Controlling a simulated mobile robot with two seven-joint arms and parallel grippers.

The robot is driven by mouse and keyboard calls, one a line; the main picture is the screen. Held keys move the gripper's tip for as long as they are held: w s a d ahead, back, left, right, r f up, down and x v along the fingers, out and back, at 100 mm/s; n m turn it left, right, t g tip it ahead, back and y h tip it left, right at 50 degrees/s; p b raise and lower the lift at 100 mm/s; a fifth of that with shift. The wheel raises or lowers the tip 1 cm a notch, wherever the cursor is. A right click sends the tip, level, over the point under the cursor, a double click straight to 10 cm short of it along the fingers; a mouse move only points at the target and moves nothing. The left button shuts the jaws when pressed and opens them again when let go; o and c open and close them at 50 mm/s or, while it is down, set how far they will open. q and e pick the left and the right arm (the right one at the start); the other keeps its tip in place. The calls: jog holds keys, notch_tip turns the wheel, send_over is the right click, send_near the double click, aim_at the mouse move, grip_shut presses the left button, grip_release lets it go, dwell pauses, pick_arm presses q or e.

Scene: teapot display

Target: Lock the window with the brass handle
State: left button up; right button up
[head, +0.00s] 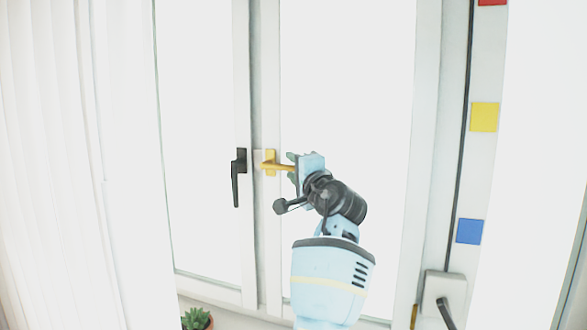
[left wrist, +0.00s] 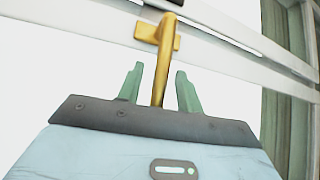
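The brass handle (head: 279,167) is on the window frame, with its base plate upright and its lever pointing sideways to the right. My left gripper (head: 291,168) is at the lever's free end in the head view. In the left wrist view, the brass handle (left wrist: 159,75) runs between the two green fingers of my left gripper (left wrist: 159,80). A gap shows on each side of the lever, so the fingers are open around it. The window (head: 345,90) looks closed, with both panes in the frame. My right gripper is in neither view.
A black handle (head: 236,180) hangs down on the window's left sash, just left of the brass one. A potted plant (head: 196,319) stands at the bottom left. A white box with a dark cord (head: 443,288) is at the lower right. White curtains (head: 60,150) hang at the left.

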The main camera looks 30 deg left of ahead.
pick_arm(q)
jog(key=shift+c, duration=0.4)
grip_shut()
jog(key=shift+f, duration=0.1)
